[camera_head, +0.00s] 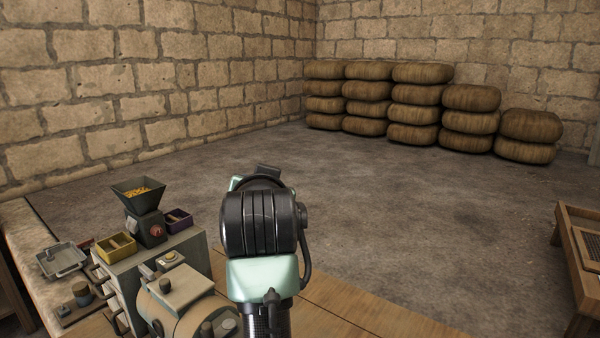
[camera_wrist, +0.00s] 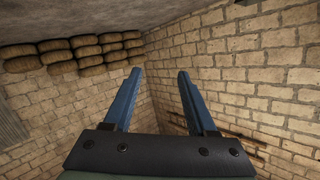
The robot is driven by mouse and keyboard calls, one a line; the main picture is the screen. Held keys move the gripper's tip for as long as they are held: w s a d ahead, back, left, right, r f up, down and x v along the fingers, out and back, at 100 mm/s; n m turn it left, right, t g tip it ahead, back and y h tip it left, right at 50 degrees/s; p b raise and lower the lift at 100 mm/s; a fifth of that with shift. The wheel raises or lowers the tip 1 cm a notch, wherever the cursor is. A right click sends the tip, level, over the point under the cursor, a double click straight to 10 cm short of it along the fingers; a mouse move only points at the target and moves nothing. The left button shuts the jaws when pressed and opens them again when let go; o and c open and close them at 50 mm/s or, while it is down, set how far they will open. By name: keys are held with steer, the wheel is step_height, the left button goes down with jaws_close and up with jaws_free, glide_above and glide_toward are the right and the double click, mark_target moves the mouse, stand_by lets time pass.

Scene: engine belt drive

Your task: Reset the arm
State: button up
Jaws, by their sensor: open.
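My arm stands up in the middle of the head view, with its black and pale green links in front of the bench. The gripper fingers are not clearly visible there. In the wrist view my gripper (camera_wrist: 159,73) shows two blue fingers set wide apart with nothing between them. It is open and empty.
A grey grinder with a hopper (camera_head: 138,190) of yellow grain stands on the bench at left. Beside it are a yellow bin (camera_head: 115,248), a purple bin (camera_head: 178,219) and a metal tray (camera_head: 62,260). Sacks (camera_head: 418,112) line the back wall. The floor (camera_head: 400,220) between is clear.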

steer(key=s+d+r+n+t+h, duration=0.1)
steer(key=s+d+r+t, duration=0.2)
steer(key=s+r+t, duration=0.3)
steer(key=s+d+r+n+t, duration=0.1)
steer(key=s+d+r+t, duration=0.2)
steer(key=s+r, duration=1.2)
steer(key=s+t, duration=0.3)
steer(key=s, duration=0.2)
steer(key=shift+d+r+t+h, duration=0.15)
steer(key=shift+r+t+h, duration=0.15)
steer(key=shift+h, duration=0.1)
